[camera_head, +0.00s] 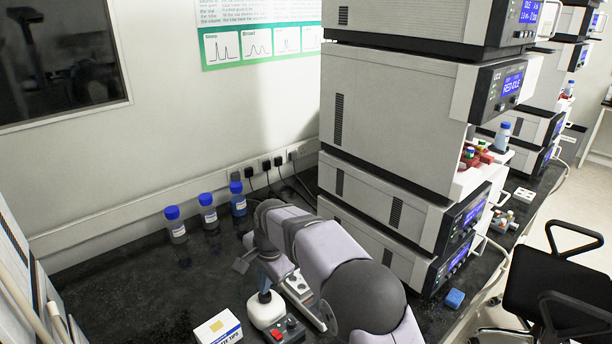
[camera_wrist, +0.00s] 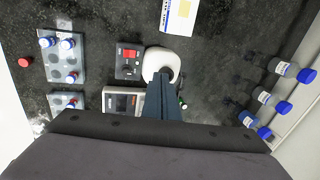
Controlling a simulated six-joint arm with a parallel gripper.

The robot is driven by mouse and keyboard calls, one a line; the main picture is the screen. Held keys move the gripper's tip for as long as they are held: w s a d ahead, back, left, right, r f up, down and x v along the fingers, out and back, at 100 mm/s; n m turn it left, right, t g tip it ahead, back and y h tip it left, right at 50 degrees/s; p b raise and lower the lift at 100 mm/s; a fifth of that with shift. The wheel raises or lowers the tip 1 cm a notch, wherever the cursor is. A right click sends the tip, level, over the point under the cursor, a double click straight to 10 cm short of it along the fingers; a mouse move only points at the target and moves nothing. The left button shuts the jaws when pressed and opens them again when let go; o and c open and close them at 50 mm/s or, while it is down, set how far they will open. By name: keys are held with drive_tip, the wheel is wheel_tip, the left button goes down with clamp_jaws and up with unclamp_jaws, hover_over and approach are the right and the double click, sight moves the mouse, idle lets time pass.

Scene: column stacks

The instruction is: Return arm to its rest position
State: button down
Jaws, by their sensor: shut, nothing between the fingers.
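My arm (camera_head: 320,250) reaches across the dark bench in the head view. My gripper (camera_head: 264,293) points down over a white rounded device (camera_head: 266,312). In the wrist view, the dark blue fingers of my gripper (camera_wrist: 164,82) lie together, with nothing between them. They partly cover the white device (camera_wrist: 161,62) there. I cannot tell whether the fingertips touch it.
A control box with red switch (camera_wrist: 130,60) and a display unit (camera_wrist: 120,98) adjoin the device. Vial racks (camera_wrist: 62,62) stand left in the wrist view. A tip box (camera_head: 218,329), blue-capped bottles (camera_head: 208,214) and tall instrument stack (camera_head: 400,130) surround my arm.

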drive_tip(key=s+d+f+n+g+h, duration=0.1)
drive_tip(key=s+d+f+n, duration=0.4)
drive_tip(key=s+n, duration=0.15)
drive_tip(key=s+d+f+n+g+h, duration=0.1)
drive_tip(key=s+d+f+n+g, duration=0.1)
drive_tip(key=s+d+f+n, duration=0.4)
drive_tip(key=s+d+r+g, duration=0.1)
drive_tip(key=s+d+r, duration=0.2)
drive_tip(key=s+d, duration=1.15)
drive_tip(key=d+r+m+t, duration=0.2)
drive_tip(key=d+r+m, duration=0.2)
drive_tip(key=r, duration=0.1)
drive_tip(key=shift+s+d, duration=0.15)
drive_tip(key=shift+s, duration=0.1)
drive_tip(key=shift+r, duration=0.1)
idle(1.0)
